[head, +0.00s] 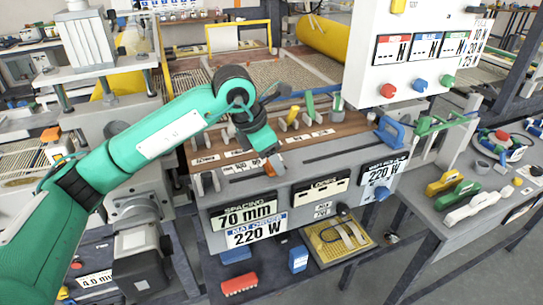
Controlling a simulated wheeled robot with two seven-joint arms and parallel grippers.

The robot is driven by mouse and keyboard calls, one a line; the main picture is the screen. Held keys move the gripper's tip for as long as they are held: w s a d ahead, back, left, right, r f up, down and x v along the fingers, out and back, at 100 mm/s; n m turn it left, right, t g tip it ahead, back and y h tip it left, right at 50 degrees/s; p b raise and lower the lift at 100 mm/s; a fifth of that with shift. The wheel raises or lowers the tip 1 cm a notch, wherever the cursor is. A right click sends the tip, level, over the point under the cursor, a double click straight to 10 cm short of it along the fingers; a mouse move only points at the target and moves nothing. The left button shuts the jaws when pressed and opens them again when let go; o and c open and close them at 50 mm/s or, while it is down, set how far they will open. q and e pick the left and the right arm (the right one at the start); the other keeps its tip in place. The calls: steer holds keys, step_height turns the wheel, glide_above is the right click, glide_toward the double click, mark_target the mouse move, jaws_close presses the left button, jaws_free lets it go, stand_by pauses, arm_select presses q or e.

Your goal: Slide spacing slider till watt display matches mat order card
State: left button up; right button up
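The machine's front panel has a spacing display (247,215) reading 70 mm. Just below it the mat order card (257,234) reads 220 W. The watt display (381,175) at the panel's right end also appears to read 220 W. My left gripper (271,154) points down at the slotted ledge above the spacing display. A small orange piece (277,164), perhaps the spacing slider's knob, shows at its fingertips. The fingers are too small and covered to tell whether they grip it. My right gripper is not in view.
A white control box (413,60) with red, blue and green knobs hangs at upper right. A blue handle (390,134) stands on the ledge's right end. A side table (480,200) holds yellow, green and white tools. A yellow tray (340,242) sits below the panel.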

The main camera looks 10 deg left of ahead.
arm_select(q)
steer(key=shift+a+r, duration=0.15)
steer(key=shift+r, duration=0.15)
steer(key=b+v, duration=0.2)
steer(key=v, duration=1.1)
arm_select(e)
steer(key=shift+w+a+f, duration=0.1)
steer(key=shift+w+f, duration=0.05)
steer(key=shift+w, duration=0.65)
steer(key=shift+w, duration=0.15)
